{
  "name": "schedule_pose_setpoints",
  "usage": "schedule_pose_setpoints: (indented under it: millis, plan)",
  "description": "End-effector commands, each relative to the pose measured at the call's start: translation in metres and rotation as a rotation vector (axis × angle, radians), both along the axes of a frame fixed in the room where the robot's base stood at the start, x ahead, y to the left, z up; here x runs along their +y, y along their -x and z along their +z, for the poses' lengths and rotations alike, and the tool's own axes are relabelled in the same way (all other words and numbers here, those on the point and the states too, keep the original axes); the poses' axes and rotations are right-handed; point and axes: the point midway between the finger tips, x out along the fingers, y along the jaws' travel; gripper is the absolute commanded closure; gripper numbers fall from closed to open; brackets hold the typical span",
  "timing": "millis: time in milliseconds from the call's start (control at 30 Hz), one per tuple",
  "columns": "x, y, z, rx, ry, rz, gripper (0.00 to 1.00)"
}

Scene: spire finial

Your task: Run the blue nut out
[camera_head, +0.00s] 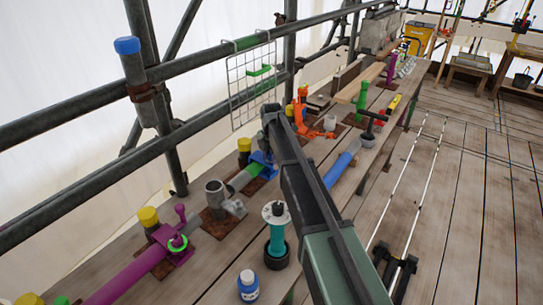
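A blue fitting (262,164) sits on the bench left of my arm, at the end of a grey and green bar (244,178). My arm partly covers it, and I cannot tell whether the nut is part of it. My dark arm reaches from the bottom of the view up to a far end above the bench, close to the blue fitting in the picture. I cannot make out the gripper's fingers, whether they are open or shut, or whether they touch anything.
A magenta bar and clamp (172,243), a grey cup-shaped fitting (215,193), a teal stand (276,236) and a blue bottle (248,286) stand on the near bench. An orange fitting (303,112) stands beyond. Scaffold rails (75,108) line the left; the plank floor (460,200) is open right.

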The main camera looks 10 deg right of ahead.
Motion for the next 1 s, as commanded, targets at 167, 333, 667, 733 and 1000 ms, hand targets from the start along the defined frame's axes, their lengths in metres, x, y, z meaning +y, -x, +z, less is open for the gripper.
schedule_pose_setpoints:
  millis: [167, 333, 667, 733, 1000]
  plan:
    - [0.000, 0.000, 0.000, 0.000, 0.000, 0.000, 0.41]
    - [0.000, 0.000, 0.000, -0.001, -0.001, -0.001, 0.41]
    - [0.000, 0.000, 0.043, -0.001, -0.001, -0.001, 0.41]
    - [0.000, 0.000, 0.061, -0.001, -0.001, -0.001, 0.41]
    - [0.000, 0.000, 0.111, 0.000, 0.000, -0.001, 0.41]
